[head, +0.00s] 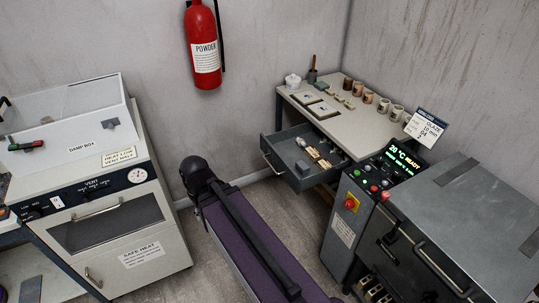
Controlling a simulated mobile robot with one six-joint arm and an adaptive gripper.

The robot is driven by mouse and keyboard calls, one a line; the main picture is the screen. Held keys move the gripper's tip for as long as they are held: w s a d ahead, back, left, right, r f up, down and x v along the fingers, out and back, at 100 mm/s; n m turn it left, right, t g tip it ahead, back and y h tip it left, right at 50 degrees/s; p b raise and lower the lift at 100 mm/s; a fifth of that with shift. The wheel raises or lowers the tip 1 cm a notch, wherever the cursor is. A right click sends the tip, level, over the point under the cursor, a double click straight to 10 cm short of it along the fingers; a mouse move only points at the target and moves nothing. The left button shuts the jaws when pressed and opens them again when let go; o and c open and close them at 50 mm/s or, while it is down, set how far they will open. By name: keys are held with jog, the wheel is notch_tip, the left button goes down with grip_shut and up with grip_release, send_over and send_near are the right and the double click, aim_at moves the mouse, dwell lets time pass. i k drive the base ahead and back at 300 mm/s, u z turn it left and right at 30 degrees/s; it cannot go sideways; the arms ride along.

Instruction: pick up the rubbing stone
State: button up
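I cannot tell for sure which thing is the rubbing stone. Small blocky pieces (348,104) lie on the desk (345,138) at the back, near two flat framed tiles (322,110). The open drawer (291,176) below holds small pale and tan pieces (319,157), too small to name. A small grey block-like piece (110,124) also shows at the front of the damp box lid. My purple arm link runs from the bottom centre up to a black joint. My gripper's fingers do not show.
A damp box cabinet (150,226) stands at left. A grey kiln-like machine (465,230) with a control panel (362,205) stands at right. A fire extinguisher (204,50) hangs on the wall. The drawer juts into the floor space.

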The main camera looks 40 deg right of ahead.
aim_at(303, 170)
jog(key=z, duration=0.65)
jog(key=k, duration=0.3)
jog(key=z, duration=0.55)
jog(key=i, duration=0.5)
jog(key=z, duration=0.05)
